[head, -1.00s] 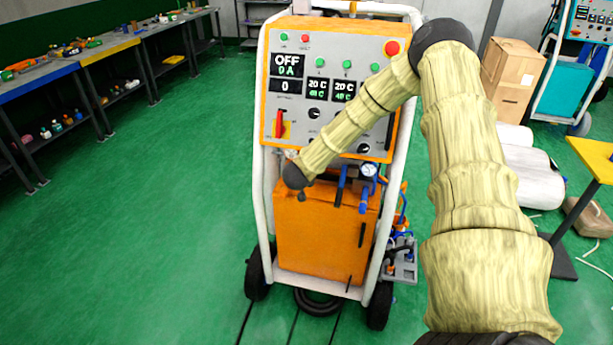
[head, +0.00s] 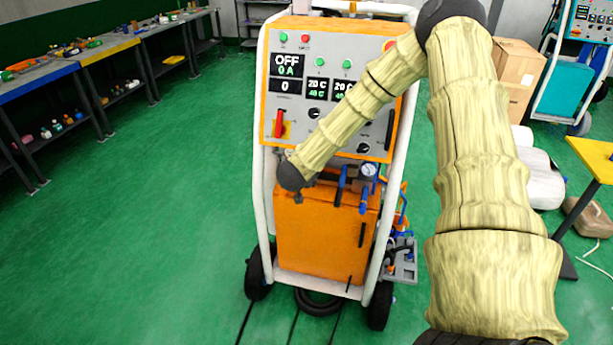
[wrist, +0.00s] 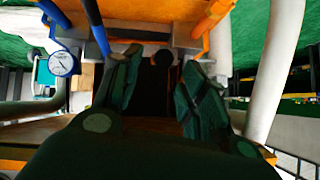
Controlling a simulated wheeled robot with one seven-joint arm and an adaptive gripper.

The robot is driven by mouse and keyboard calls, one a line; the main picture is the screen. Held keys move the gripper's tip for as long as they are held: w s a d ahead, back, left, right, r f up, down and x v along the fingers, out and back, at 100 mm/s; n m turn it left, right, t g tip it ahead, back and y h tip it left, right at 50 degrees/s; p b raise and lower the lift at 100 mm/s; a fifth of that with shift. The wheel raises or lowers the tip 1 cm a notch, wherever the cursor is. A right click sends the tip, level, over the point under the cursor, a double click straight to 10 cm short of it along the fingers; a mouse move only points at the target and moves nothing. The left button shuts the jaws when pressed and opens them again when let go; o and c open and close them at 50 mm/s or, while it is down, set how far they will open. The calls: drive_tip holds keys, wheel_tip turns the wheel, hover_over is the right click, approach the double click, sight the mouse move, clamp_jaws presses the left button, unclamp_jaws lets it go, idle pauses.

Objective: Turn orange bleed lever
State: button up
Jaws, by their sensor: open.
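My gripper (wrist: 160,75) shows in the wrist view as two dark green fingers, apart, with a dark gap between them. Nothing is clearly held. A bright orange bar (wrist: 213,17), which looks like the bleed lever, slants up at the upper right of the fingers from a grey fitting. It looks apart from the fingers; I cannot fully separate it from the orange cabinet behind. In the head view my wrist hides this spot and most of the gripper, in front of the cabinet (head: 320,240) left of the blue levers (head: 341,187).
A pressure gauge (head: 369,170) sits right of my wrist; it also shows in the wrist view (wrist: 62,63). The control panel (head: 290,125) is above, with a red switch (head: 279,122). White frame tubes (head: 262,210) flank the machine. Green floor (head: 150,230) at the left is clear.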

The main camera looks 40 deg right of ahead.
drive_tip(key=shift+v, duration=2.5)
drive_tip(key=shift+c, duration=0.3)
